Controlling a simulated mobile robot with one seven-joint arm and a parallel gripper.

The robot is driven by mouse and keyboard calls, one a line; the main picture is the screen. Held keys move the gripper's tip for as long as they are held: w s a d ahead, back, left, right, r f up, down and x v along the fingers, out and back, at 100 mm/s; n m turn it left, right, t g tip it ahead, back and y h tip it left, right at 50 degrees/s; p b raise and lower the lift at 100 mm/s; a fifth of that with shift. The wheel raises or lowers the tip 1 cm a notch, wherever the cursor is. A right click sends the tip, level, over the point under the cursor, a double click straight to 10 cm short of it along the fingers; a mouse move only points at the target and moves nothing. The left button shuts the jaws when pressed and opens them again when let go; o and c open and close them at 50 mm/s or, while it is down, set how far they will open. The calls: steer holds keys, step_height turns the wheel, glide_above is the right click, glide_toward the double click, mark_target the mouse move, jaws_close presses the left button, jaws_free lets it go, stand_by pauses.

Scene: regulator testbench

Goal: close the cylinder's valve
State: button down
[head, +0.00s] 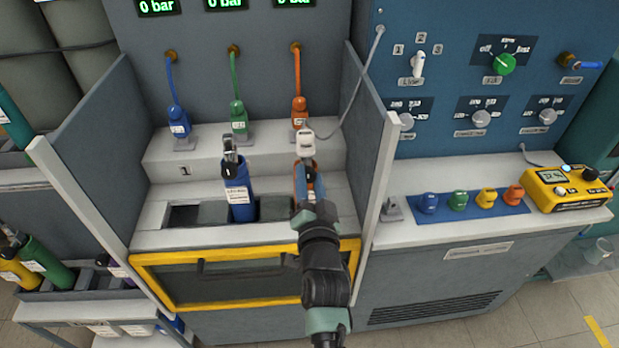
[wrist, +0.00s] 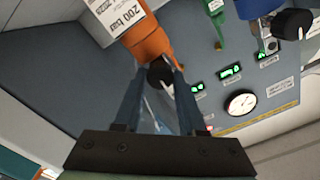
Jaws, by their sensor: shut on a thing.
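An orange cylinder (head: 318,186) stands in the right part of the bench slot, partly hidden by my arm. A pale connector (head: 305,143) with a grey hose sits at its top. In the wrist view the orange cylinder (wrist: 148,40) shows a white "200 bar" label, and its black valve knob (wrist: 160,74) lies between my fingertips. My gripper (wrist: 163,82) is shut on this knob. In the head view my gripper (head: 304,190) is in front of the cylinder, its fingers largely hidden. The knob's turn position cannot be told.
A blue cylinder (head: 239,205) stands to the left in the same slot. Blue (head: 179,122), green (head: 238,117) and orange (head: 299,110) connectors sit behind on the ledge. Side walls flank the bay. A yellow-framed panel (head: 215,303) is below. Visible displays (head: 158,7) read 0 bar.

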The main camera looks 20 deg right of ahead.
stand_by(0.4)
steer(key=shift+c, duration=2.4)
jaws_free()
steer(key=v, duration=1.3)
